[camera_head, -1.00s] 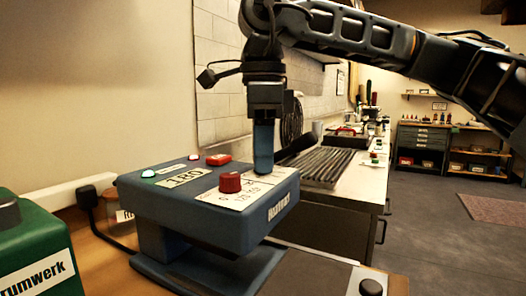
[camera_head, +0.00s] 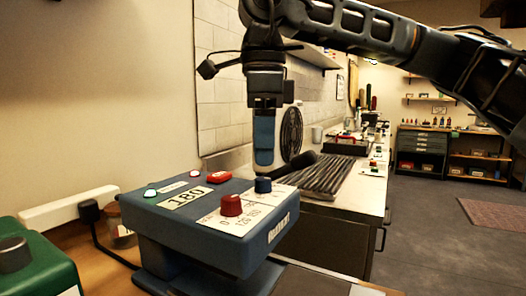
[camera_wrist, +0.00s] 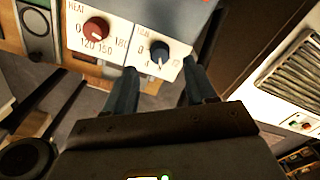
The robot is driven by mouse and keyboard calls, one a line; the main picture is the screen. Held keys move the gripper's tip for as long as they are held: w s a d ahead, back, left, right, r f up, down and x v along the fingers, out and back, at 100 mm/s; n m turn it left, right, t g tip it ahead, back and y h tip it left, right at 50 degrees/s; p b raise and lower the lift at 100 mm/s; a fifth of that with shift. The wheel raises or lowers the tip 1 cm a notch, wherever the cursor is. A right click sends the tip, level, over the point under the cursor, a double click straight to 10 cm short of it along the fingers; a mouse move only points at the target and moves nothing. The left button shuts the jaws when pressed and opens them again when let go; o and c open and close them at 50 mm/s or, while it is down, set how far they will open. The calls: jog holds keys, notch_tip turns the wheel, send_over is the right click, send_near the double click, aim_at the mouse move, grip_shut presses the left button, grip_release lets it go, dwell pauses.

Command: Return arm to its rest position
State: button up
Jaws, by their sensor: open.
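The red knob (camera_head: 231,205) stands left of the blue knob on the white scale plate. The display (camera_head: 187,197) appears to read 180. My arm stretches from the upper right across the head view.
A green machine (camera_head: 35,262) stands at the lower left. A workbench (camera_head: 345,207) with a dark ribbed item (camera_head: 330,176) runs behind. Open floor (camera_head: 440,235) lies at the right.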

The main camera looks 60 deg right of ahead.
jog(key=shift+r+p, duration=0.55)
jog(key=shift+r, duration=1)
